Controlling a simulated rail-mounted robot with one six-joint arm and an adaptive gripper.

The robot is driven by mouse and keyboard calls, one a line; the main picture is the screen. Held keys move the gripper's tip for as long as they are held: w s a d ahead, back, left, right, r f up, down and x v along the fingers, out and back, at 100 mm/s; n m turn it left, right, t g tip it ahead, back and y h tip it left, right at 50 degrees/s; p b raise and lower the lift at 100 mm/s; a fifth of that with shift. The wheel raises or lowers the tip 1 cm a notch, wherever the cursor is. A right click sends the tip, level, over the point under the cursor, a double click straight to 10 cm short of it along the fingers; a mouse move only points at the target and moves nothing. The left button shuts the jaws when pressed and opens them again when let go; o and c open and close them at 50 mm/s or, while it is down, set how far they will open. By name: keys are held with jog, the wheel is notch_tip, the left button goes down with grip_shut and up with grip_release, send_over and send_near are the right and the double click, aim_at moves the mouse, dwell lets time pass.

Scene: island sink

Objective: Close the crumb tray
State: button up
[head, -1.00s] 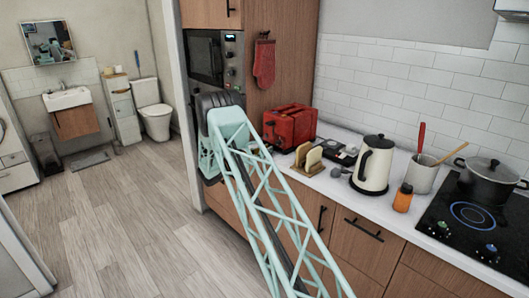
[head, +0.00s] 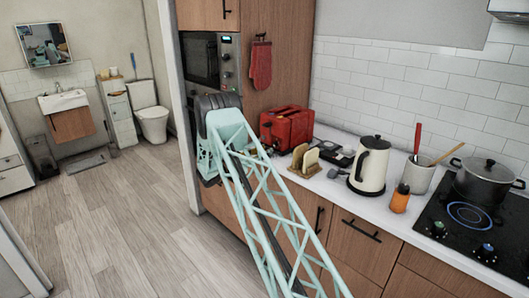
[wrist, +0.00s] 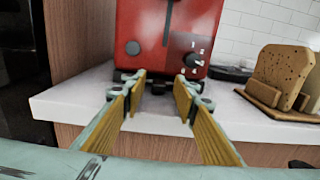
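The red toaster (head: 287,127) stands on the white counter beside the tall wooden cabinet. In the wrist view its front (wrist: 165,35) is close ahead, with a lever slot, a round button and a numbered dial. A small dark part at its bottom edge (wrist: 157,84), between my fingertips, may be the crumb tray; how far it stands out cannot be told. My gripper (wrist: 160,84) is open and empty, with yellow-lined fingers reaching toward the toaster's base. Contact cannot be told. In the head view my arm hides the gripper.
A toast rack with bread (head: 304,159) stands right of the toaster; it also shows in the wrist view (wrist: 283,82). A kettle (head: 370,167), an orange-capped bottle (head: 400,198), a utensil pot (head: 418,177) and the hob (head: 475,225) are farther right. The counter edge (wrist: 70,104) lies below the fingers.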

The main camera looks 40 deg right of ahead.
jog(key=a, duration=1.1)
jog(key=shift+s+a, duration=0.3)
jog(key=shift+a, duration=0.1)
dwell(0.3)
jog(key=s+a+r+m+g+y, duration=0.2)
jog(key=s+a+r+m+y, duration=0.4)
jog(key=s+r, duration=0.7)
jog(key=s+a+r+m+g+y, duration=0.15)
jog(key=s+a+r+m, duration=0.25)
jog(key=s+a+r, duration=0.75)
jog(key=s+a+r+m+t+y, duration=0.2)
jog(key=s+a+m+y, duration=0.1)
jog(key=s+a, duration=0.6)
jog(key=s+a+r+m+t+y, duration=0.2)
jog(key=s+a+y, duration=0.2)
jog(key=s+a, duration=0.6)
jog(key=s+a+r+m+t+y, duration=0.2)
jog(key=s+a, duration=0.8)
jog(key=s, duration=1.1)
jog(key=shift+r+m+y, duration=0.6)
jog(key=shift+m+y, duration=0.15)
jog(key=shift+m, duration=0.05)
jog(key=shift+t, duration=0.25)
